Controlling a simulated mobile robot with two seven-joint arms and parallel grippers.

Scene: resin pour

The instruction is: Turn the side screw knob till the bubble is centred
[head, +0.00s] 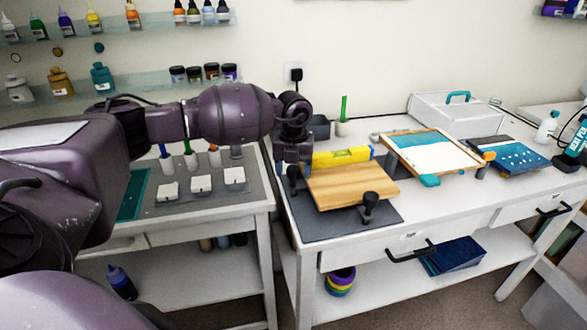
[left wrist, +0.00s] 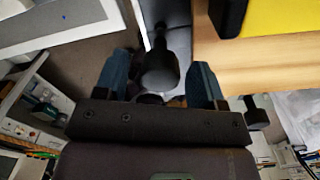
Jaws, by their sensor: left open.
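The wooden board (head: 352,186) lies on a dark grey mat at the left of the right bench. A yellow spirit level (head: 342,157) rests along its back edge; its bubble is too small to read. One black screw knob (head: 370,203) stands at the board's front edge, another (head: 293,174) at its left side. My left gripper (head: 294,156) is over the left-side knob, pointing down. In the left wrist view the open fingers (left wrist: 160,84) stand either side of a black knob (left wrist: 160,66), with gaps on both sides. My right gripper is out of view.
A framed blue and white panel (head: 432,150) and a white box (head: 458,113) stand to the right. The left bench holds several white blocks (head: 201,184) and upright tools. A gap separates the benches below my gripper.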

